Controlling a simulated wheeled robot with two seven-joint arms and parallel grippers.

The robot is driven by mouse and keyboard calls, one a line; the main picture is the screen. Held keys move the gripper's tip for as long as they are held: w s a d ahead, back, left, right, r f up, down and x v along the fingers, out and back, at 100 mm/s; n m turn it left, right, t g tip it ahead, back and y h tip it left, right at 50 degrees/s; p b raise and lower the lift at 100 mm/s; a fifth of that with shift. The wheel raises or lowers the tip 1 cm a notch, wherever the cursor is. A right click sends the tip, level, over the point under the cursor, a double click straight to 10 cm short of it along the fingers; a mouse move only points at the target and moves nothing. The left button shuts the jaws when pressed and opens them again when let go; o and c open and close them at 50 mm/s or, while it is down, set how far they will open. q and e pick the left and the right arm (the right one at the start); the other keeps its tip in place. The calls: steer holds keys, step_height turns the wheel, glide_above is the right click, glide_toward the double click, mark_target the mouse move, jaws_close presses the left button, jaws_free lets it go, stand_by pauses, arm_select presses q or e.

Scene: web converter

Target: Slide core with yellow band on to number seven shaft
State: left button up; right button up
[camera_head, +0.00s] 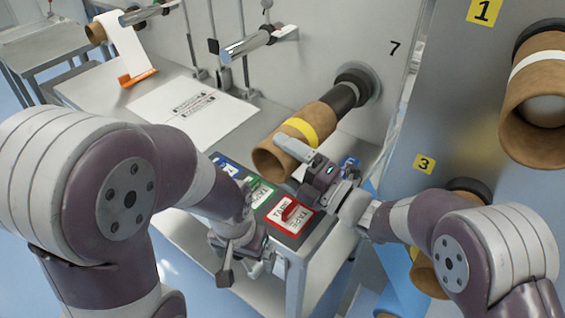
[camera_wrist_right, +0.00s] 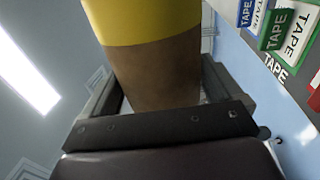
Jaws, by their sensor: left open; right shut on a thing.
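The brown core with the yellow band (camera_head: 277,160) is in the middle of the head view, tilted up toward the wall. Its far end meets the dark shaft (camera_head: 345,95) beside the number 7 (camera_head: 394,48), and it appears to be partly over that shaft. My right gripper (camera_head: 300,160) is shut on the core near its open front end. In the right wrist view the core (camera_wrist_right: 155,70) stands between the fingers, yellow band beyond them. My left gripper (camera_head: 235,262) is open and empty, low in front of the table edge.
Tape cards, including a red one (camera_head: 290,214) and a green one (camera_head: 260,192), lie on the table corner below the core. A printed sheet (camera_head: 190,108) lies behind. Other cores hang at number 1 (camera_head: 535,100) and near number 3 (camera_head: 424,164) on the right.

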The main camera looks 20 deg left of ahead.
mark_target(333, 130)
steer(key=shift+w+d+b, duration=0.25)
steer(key=shift+w+b, duration=0.05)
steer(key=shift+w, duration=0.35)
steer(key=shift+w+d+b, duration=0.25)
steer(key=shift+w+b, duration=0.05)
steer(key=shift+w, duration=0.35)
steer(key=shift+w+d+b, duration=0.2)
steer(key=shift+w+b, duration=0.05)
steer(key=shift+w, duration=0.4)
steer(key=shift+w+d+b, duration=0.25)
steer(key=shift+w+b, duration=0.05)
steer(key=shift+w, duration=0.35)
steer(key=shift+w+d, duration=0.1)
steer(key=shift+w, duration=0.2)
steer(key=shift+w+d+b, duration=0.25)
steer(key=shift+w+d, duration=0.05)
steer(key=shift+w, duration=0.5)
steer(key=shift+w+d+b, duration=0.3)
steer(key=shift+w, duration=0.45)
steer(key=shift+w+d+b, duration=0.25)
steer(key=shift+w+d, duration=0.05)
steer(key=shift+w, duration=0.5)
steer(key=shift+w+d+b, duration=0.25)
steer(key=shift+w+b, duration=0.05)
steer(key=shift+w, duration=0.45)
steer(key=shift+w+d+b, duration=0.25)
steer(key=shift+w, duration=0.5)
steer(key=shift+r, duration=0.1)
